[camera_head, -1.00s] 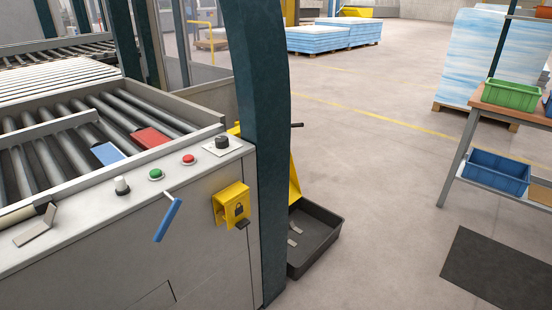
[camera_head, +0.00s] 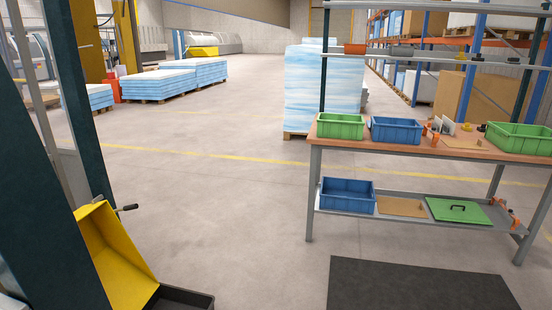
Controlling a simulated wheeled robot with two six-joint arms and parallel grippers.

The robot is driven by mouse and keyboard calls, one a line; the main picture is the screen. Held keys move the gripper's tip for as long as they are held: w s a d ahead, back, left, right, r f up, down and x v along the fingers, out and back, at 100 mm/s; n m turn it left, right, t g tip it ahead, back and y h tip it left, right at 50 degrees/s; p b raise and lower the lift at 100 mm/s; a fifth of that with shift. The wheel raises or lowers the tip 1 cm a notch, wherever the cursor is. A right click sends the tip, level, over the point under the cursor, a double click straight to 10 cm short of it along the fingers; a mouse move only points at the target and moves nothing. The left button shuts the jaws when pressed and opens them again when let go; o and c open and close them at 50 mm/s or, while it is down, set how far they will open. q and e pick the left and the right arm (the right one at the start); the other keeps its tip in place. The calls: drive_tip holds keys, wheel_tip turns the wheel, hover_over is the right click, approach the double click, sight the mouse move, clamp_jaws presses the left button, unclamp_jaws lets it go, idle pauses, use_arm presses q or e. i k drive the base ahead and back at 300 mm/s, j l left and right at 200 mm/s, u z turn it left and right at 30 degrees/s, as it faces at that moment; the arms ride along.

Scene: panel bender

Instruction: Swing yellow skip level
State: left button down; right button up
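The yellow skip (camera_head: 112,258) is at the lower left, partly behind a dark green post (camera_head: 45,170). It is tilted, with its open side facing right and its sloping inner face showing. A dark handle (camera_head: 125,208) sticks out to the right near its top. A dark tray (camera_head: 185,298) is at its lower edge, cut off by the bottom of the picture. Neither of my grippers is in view.
A workbench (camera_head: 311,190) with green and blue bins stands at the right. A dark mat (camera_head: 415,288) lies in front of it. Open floor (camera_head: 235,205) lies between skip and bench. Pallets of blue-white sheets (camera_head: 325,85) stand behind.

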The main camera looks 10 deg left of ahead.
sight(129, 284)
drive_tip(key=i+l, duration=0.1)
drive_tip(key=i, duration=1.9)
drive_tip(key=i+u, duration=0.4)
drive_tip(key=i, duration=0.2)
drive_tip(key=i+l+u, duration=0.35)
drive_tip(key=i, duration=0.2)
drive_tip(key=i+j, duration=0.05)
drive_tip(key=j, duration=0.05)
